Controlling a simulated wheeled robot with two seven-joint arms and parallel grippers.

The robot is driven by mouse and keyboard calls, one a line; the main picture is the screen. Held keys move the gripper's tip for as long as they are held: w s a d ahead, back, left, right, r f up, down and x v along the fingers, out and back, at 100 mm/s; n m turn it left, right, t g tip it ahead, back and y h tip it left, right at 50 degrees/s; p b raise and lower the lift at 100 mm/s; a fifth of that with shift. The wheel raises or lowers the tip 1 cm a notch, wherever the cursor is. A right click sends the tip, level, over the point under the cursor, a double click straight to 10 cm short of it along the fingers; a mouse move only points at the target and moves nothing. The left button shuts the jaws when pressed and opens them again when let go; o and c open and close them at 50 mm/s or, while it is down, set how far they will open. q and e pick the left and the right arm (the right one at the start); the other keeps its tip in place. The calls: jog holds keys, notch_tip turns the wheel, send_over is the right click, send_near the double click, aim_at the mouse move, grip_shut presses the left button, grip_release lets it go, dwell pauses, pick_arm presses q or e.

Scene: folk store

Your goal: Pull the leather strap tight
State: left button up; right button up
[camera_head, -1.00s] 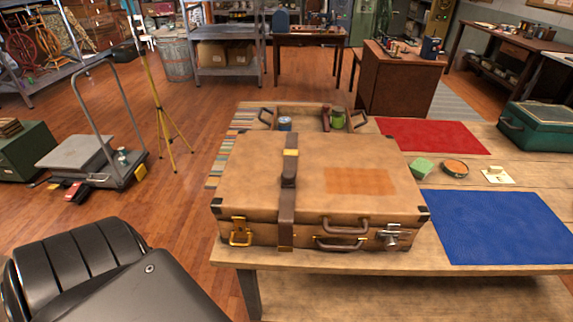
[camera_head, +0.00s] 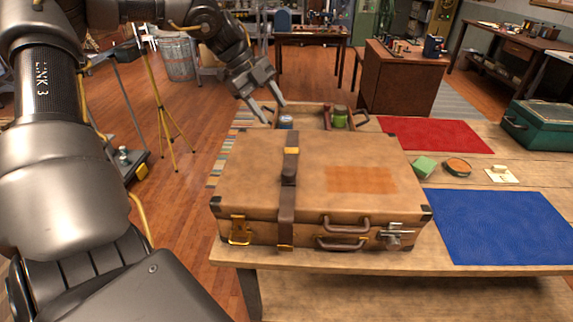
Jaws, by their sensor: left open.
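A tan leather suitcase (camera_head: 245,178) lies flat and shut on the wooden table. A dark brown leather strap (camera_head: 287,208) runs over its lid and down its front, left of the middle, with a brass piece near the top and a dark buckle-like part on the lid. Whether the strap is slack or tight I cannot tell. My left gripper (camera_head: 273,112) is open and empty, in the air beyond the suitcase's back left corner, fingers pointing down and apart from the strap. My right gripper is not in view.
A green case (camera_head: 540,128) stands far right.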

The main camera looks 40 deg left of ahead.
aim_at(287, 170)
pick_arm(q)
jog(key=s+d+r+g+y, duration=0.1)
jog(key=s+d+g, duration=0.3)
jog(key=s+d, duration=0.25)
jog(key=x, duration=0.7)
jog(key=p+x, duration=0.1)
jog(key=x, duration=0.2)
jog(key=shift+w+d+f, duration=0.3)
jog(key=shift+w+d, duration=0.05)
jog(key=shift+d, duration=0.15)
grip_shut()
jog(key=shift+a, duration=0.1)
